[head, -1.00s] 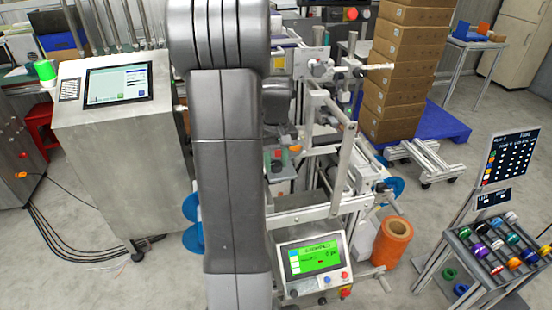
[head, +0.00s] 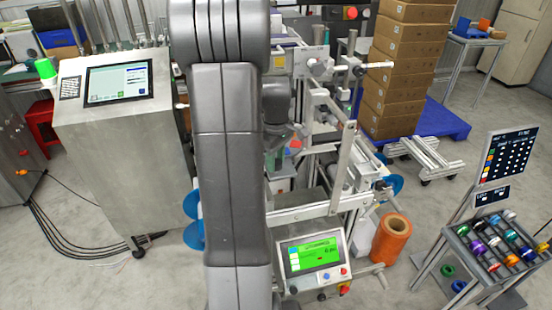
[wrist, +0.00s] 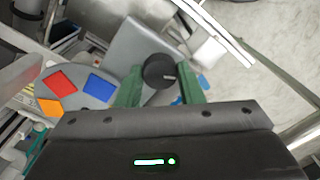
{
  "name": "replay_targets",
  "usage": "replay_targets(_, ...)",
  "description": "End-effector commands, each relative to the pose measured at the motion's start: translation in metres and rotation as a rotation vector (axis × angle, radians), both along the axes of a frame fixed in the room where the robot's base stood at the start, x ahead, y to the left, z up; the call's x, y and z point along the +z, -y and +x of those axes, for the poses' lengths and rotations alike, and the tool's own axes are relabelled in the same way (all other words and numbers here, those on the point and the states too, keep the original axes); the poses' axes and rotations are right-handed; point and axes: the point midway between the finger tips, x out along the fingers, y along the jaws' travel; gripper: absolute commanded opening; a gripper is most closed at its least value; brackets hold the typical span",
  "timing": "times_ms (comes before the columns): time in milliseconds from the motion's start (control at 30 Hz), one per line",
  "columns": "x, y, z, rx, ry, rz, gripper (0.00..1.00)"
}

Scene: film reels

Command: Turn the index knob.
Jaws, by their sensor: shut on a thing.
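A round black knob (wrist: 160,70) with a pale pointer line shows in the wrist view, between the two green fingers of my gripper (wrist: 160,82). My gripper is shut on the knob, with one finger on each side. Beside it to the left is a grey rounded plate (wrist: 103,99) with red, blue and orange squares. In the head view my arm hides the knob and most of my gripper.
A console with a green screen (head: 317,256) stands in front of the machine. An orange roll (head: 391,240) is to its right. A rack of coloured reels (head: 495,246) stands at the right. Stacked cartons (head: 398,85) and a steel cabinet with a screen (head: 130,150) flank the machine.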

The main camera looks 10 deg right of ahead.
Motion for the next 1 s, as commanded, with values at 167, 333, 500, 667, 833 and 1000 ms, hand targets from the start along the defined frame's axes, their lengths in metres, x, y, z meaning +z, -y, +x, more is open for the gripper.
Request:
replay_targets(167,0.001,0.0,0.001,0.009,0.003,0.0,0.11)
replay_targets(333,0.001,0.0,0.001,0.008,0.003,0.0,0.11)
replay_targets(500,0.001,0.0,0.001,0.008,0.003,0.0,0.47)
replay_targets(667,0.0,0.0,0.0,0.008,0.001,0.0,0.56)
replay_targets(833,0.001,0.0,0.0,0.007,0.001,0.0,0.56)
replay_targets(1000,0.016,0.0,0.001,0.007,0.005,-0.001,0.56)
